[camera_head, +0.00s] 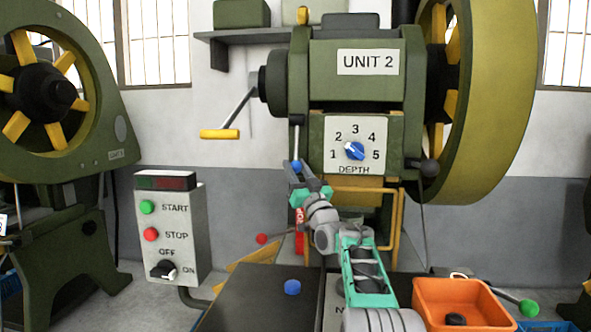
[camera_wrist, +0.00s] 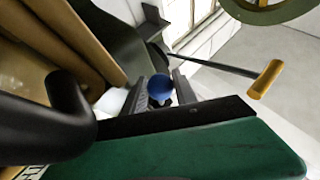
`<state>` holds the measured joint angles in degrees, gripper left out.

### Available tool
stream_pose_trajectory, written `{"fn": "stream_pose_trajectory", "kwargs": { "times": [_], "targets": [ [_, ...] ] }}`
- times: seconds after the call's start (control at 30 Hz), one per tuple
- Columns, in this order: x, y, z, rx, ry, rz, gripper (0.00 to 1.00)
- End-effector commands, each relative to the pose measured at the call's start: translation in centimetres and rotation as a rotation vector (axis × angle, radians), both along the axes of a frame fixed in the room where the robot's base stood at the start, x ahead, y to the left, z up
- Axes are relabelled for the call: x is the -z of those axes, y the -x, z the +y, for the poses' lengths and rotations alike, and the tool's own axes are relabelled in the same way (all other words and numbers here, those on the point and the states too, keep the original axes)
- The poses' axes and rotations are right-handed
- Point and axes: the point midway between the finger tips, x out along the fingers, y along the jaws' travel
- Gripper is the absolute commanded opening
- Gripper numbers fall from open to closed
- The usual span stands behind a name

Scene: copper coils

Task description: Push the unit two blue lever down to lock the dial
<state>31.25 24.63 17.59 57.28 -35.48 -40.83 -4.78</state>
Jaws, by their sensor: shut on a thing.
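The machine labelled UNIT 2 has a white DEPTH plate (camera_head: 340,130) numbered 1 to 5 with a blue dial (camera_head: 354,151). I cannot tell which number it points at. Left of the plate, the blue lever's thin shaft (camera_head: 297,140) hangs from a dark pivot to a round blue knob (camera_head: 297,166). My gripper (camera_head: 296,170) is shut on this knob. In the wrist view, the blue knob (camera_wrist: 160,86) sits between the two grey fingers of my gripper (camera_wrist: 159,91). Part of the knob is hidden by the fingers.
A yellow-handled crank (camera_head: 220,134) sticks out left of the lever; its handle (camera_wrist: 265,79) shows in the wrist view. A START/STOP control box (camera_head: 190,235) stands at left. A black-knobbed lever (camera_head: 429,168) is right of the dial. An orange bin (camera_head: 460,298) is at lower right.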

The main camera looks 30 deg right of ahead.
Motion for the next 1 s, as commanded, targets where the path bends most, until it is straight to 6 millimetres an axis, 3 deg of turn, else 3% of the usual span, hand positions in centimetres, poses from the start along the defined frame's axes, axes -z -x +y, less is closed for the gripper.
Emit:
{"fn": "stream_pose_trajectory", "kwargs": {
  "times": [0.07, 0.1, 0.33, 0.67, 1.0],
  "targets": [
    [0.2, -0.1, -0.1, 0.002, -0.001, 0.004, 0.0],
    [0.2, -0.1, -0.1, 0.002, -0.001, 0.004, 0.35],
    [0.1, 0.0, 0.0, 0.001, 0.0, 0.002, 0.54],
    [0.3, 0.4, 0.0, 0.0, 0.0, 0.001, 0.55],
    [3.8, 5.7, -0.1, 0.002, 0.0, 0.002, 0.55]
  ]
}}
